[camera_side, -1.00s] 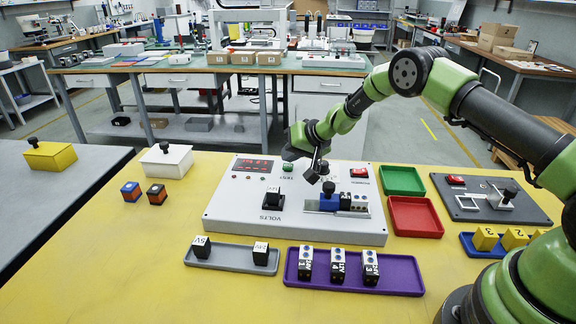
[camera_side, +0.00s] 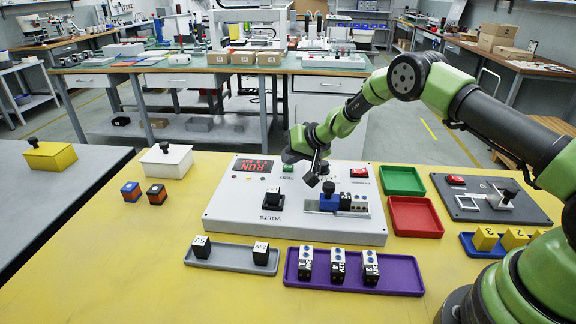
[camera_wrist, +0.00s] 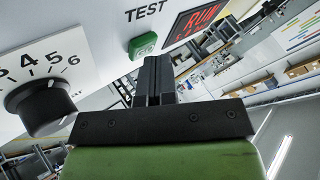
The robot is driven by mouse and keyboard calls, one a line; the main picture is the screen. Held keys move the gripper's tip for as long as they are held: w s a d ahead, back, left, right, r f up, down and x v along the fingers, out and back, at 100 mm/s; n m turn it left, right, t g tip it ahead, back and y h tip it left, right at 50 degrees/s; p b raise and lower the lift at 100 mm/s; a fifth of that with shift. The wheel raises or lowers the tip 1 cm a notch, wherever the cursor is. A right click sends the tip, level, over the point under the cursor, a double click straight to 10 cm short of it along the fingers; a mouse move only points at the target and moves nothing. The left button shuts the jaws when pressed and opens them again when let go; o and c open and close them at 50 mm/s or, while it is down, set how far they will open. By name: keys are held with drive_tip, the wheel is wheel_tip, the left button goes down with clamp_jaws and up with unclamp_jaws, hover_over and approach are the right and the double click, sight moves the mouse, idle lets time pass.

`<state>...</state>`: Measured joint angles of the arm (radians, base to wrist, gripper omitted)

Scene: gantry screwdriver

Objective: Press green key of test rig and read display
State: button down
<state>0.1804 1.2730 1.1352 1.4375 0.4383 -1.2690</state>
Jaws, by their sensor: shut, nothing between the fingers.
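The test rig (camera_side: 235,213) is a light grey sloped box on the yellow table. Its green key (camera_wrist: 142,45), beside the TEST label, shows in the wrist view and small in the side view (camera_side: 287,168). My gripper (camera_wrist: 153,62) is shut and empty, its fingertips right at the lower edge of the key. I cannot tell whether they touch it. The display (camera_wrist: 200,25) is lit with large red letters reading RUN. It also shows in the side view (camera_side: 252,166), with a smaller second line that I cannot read.
A black dial knob (camera_wrist: 42,105) on a numbered scale stands left of the fingers in the wrist view. A black VOLTS block (camera_side: 273,197) and a blue clamp fixture (camera_side: 330,203) are on the rig. Green (camera_side: 402,181) and red (camera_side: 415,217) trays lie to its right.

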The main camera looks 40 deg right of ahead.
drive_tip(key=shift+r, duration=0.8)
drive_tip(key=shift+r, duration=0.1)
drive_tip(key=shift+r, duration=2.4)
